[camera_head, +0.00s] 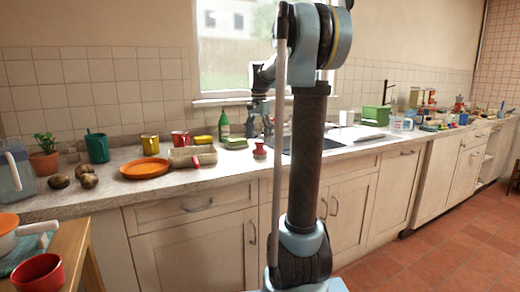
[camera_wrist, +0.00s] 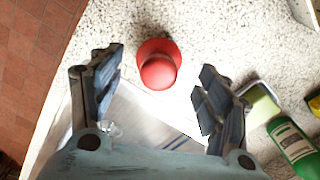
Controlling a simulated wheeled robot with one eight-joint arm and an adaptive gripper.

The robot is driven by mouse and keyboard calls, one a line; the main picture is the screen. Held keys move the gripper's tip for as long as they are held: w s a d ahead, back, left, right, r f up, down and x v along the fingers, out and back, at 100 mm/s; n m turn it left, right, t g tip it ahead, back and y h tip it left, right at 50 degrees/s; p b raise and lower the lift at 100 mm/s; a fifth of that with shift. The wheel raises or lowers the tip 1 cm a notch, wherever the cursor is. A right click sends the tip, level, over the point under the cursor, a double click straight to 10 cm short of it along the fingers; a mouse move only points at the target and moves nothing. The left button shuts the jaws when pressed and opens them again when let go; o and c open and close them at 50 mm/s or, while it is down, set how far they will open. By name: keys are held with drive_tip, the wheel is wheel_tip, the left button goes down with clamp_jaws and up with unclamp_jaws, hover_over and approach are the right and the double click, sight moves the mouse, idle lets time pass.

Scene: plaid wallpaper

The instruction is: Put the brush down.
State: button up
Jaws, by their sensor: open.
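A small red knobbed object (camera_head: 260,149), which looks like the brush, stands upright on the speckled counter (camera_head: 225,176) just in front of the sink (camera_head: 345,148). In the wrist view the red brush (camera_wrist: 157,66) shows from above, between and slightly beyond my fingertips, with counter around it. My gripper (camera_wrist: 162,62) is open, its two dark fingers spread apart on either side, with clear gaps to the brush. In the head view my arm covers part of the sink, and my gripper (camera_head: 258,106) is above the counter.
A green bottle (camera_head: 224,125) and a green sponge (camera_head: 236,143) stand close by to the left. A green box (camera_head: 375,116) is right of the sink. Counter in front is clear.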

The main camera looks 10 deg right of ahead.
sight(259, 141)
drive_tip(key=shift+r, duration=2.3)
drive_tip(key=s+f+n+t, duration=0.1)
drive_tip(key=s+f+n, duration=0.1)
drive_tip(key=s+f, duration=0.5)
drive_tip(key=s+f+n, duration=0.3)
drive_tip(key=s+f, duration=0.1)
drive_tip(key=s, duration=0.8)
drive_tip(key=s+d+f+n+t, duration=0.1)
drive_tip(key=s+f+n, duration=0.3)
drive_tip(key=s+f, duration=1.1)
wheel_tip(259, 141, down, 3)
drive_tip(key=shift+s+r, duration=0.15)
drive_tip(key=shift+d, duration=0.1)
drive_tip(key=shift+w+f, duration=0.2)
drive_tip(key=shift+w, duration=0.1)
drive_tip(key=shift+o, duration=0.2)
